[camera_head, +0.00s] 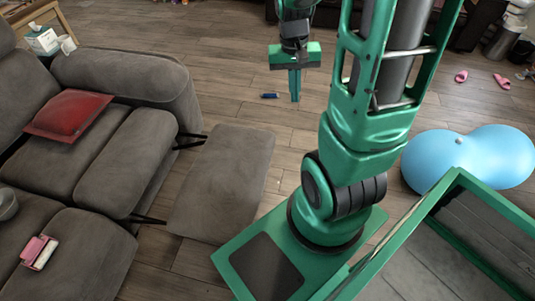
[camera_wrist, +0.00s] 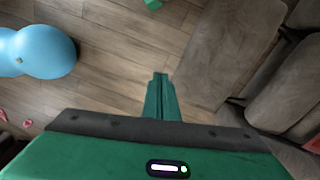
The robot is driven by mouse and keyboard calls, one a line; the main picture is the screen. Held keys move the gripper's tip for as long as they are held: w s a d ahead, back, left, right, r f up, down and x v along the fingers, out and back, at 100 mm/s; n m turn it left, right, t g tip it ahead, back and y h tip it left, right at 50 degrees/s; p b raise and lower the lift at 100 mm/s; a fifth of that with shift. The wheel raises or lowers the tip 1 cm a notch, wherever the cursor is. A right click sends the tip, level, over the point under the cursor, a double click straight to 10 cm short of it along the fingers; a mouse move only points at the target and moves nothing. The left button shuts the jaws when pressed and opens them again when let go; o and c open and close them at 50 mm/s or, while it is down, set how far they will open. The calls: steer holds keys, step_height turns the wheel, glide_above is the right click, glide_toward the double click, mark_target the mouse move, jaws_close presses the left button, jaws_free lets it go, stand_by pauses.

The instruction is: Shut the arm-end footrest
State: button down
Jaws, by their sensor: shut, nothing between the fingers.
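The arm-end footrest (camera_head: 222,182) is a grey-brown padded panel, folded out from the sofa seat on dark metal linkage arms (camera_head: 190,141). It stands beside the end seat, next to the sofa arm (camera_head: 140,80). In the wrist view the footrest (camera_wrist: 232,50) fills the upper right of centre. My gripper (camera_head: 295,98) points down over the floor, right of and beyond the footrest in the head view, apart from it. Its fingers are together and empty; they also show in the wrist view (camera_wrist: 160,78).
A red cushion (camera_head: 69,114) and a pink object (camera_head: 39,252) lie on the sofa (camera_head: 110,150). A small blue item (camera_head: 270,96) lies on the wood floor near my gripper. A blue peanut ball (camera_head: 468,158) and pink slippers (camera_head: 501,81) are at the right. Floor beyond the footrest is mostly clear.

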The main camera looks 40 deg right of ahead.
steer(key=w+d+f+m, duration=0.1)
steer(key=w+f, duration=0.3)
steer(key=f, duration=0.3)
steer(key=w+d+f, duration=0.1)
steer(key=w+f, duration=0.3)
steer(key=f, duration=0.3)
steer(key=m+y, duration=0.1)
steer(key=m, duration=0.1)
glide_toward(268, 158)
steer(key=f, duration=0.6)
steer(key=shift+s+d+f, duration=0.1)
steer(key=shift+d+f, duration=0.15)
steer(key=shift+f, duration=0.05)
